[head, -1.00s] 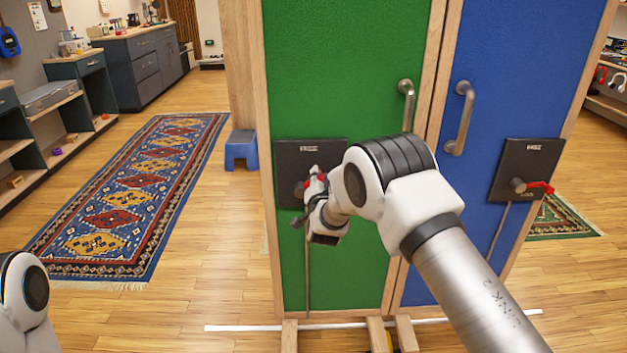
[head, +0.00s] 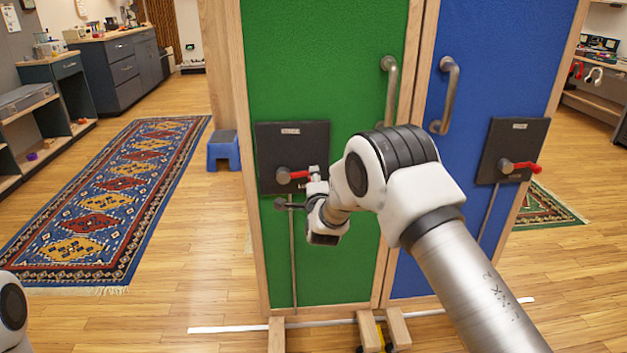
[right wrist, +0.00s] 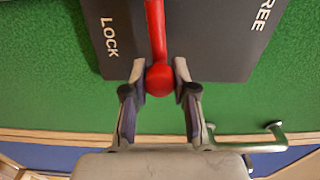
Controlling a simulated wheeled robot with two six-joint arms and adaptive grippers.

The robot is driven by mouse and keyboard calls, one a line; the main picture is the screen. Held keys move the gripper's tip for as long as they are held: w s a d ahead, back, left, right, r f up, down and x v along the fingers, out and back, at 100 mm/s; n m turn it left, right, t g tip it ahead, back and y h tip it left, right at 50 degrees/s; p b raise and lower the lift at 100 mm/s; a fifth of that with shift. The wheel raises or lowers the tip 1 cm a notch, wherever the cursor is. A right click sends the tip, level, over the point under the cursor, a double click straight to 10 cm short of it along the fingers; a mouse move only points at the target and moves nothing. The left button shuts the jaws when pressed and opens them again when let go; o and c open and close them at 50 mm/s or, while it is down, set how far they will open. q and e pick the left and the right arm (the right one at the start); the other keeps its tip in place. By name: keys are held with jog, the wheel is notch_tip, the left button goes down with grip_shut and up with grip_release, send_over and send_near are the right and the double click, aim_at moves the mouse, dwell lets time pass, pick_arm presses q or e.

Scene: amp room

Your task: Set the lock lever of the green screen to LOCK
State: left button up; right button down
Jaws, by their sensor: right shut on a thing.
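The green screen (head: 340,75) stands upright in front of me, with a dark lock plate (head: 268,147) on its face. The red lock lever (head: 300,174) sticks out to the right, nearly level, from its round hub (head: 282,176). My right gripper (head: 300,188) is at the lever. In the right wrist view, my right gripper (right wrist: 159,76) is shut on the lever's red ball end (right wrist: 158,82). There the lever lies between the LOCK and FREE words on the plate (right wrist: 205,60). My left gripper is out of view.
A blue screen (head: 500,60) with its own plate and red lever (head: 525,167) adjoins on the right. Metal handles (head: 389,88) flank the seam. A blue stool (head: 223,150) and a patterned rug (head: 105,200) are at the left. A white floor strip (head: 230,329) runs underneath.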

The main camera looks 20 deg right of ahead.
jog(key=shift+f, duration=0.2)
dwell(0.4)
jog(key=c, duration=0.9)
grip_release()
jog(key=v, duration=1.2)
